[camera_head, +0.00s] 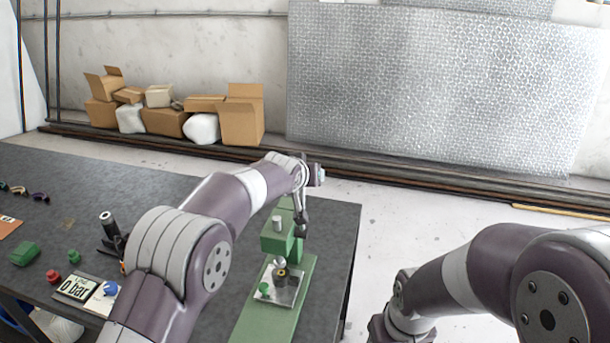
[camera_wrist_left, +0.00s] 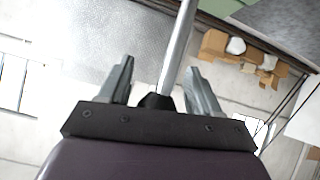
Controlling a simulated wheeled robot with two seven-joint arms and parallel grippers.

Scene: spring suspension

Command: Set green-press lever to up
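The green press (camera_head: 278,240) stands on a long green base (camera_head: 262,318) near the right edge of the dark table. My left arm reaches over to it from the left. In the left wrist view my left gripper (camera_wrist_left: 158,68) has its two fingers apart. My right gripper is not visible.
On the table left of my left arm are a pressure display (camera_head: 76,287), a red button (camera_head: 53,277), green parts (camera_head: 25,253) and a dark upright tool (camera_head: 108,226). Cardboard boxes (camera_head: 241,115) lie along the back wall.

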